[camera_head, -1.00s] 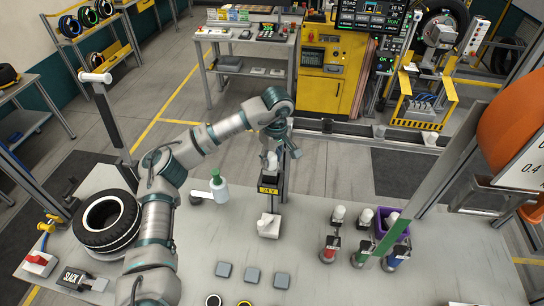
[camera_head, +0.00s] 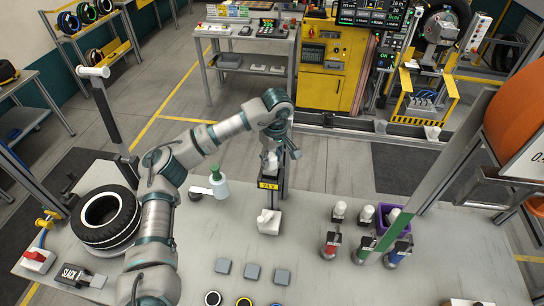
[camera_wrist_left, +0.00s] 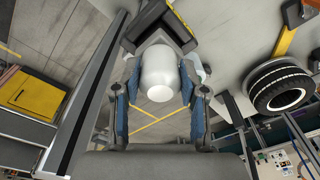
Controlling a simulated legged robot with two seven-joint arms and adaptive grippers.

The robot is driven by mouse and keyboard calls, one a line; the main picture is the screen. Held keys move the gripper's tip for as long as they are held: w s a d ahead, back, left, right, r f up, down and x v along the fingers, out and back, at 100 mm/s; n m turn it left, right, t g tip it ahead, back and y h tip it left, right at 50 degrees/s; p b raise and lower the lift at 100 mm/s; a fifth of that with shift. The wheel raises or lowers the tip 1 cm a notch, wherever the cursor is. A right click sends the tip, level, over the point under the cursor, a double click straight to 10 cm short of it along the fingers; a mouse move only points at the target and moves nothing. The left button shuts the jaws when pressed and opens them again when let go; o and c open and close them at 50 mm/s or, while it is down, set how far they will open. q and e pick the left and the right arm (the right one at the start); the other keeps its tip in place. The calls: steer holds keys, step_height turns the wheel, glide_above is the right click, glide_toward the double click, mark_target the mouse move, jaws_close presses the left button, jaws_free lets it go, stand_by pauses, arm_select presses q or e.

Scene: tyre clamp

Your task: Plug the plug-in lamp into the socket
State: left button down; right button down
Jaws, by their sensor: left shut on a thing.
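My left gripper (camera_head: 277,151) reaches over the bench to the dark post in its middle. It is shut on the white, round-ended plug-in lamp (camera_head: 271,163). In the left wrist view the lamp (camera_wrist_left: 160,72) sits between the two blue-padded fingers. The socket (camera_head: 268,184) appears to be the dark box with a yellow 24 V label on the post, directly below the lamp. In the left wrist view a dark bracket shows behind the lamp. The lamp's plug end is hidden, so I cannot tell whether it is inside the socket. My right gripper is not in view.
A white block (camera_head: 268,222) stands at the post's foot. A green-topped bottle (camera_head: 219,185) is left of it, and a tyre (camera_head: 106,216) lies further left. Several white-topped items and a purple bin (camera_head: 401,224) stand at right. A slanted grey-green post crosses the right side.

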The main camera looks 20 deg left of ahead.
arm_select(q)
steer(key=shift+f, duration=0.1)
steer(key=c, duration=0.5)
jaws_free()
steer(key=shift+c, duration=0.2)
step_height(320, 180, up, 12)
steer(key=d, duration=0.1)
steer(key=shift+s+f, duration=0.15)
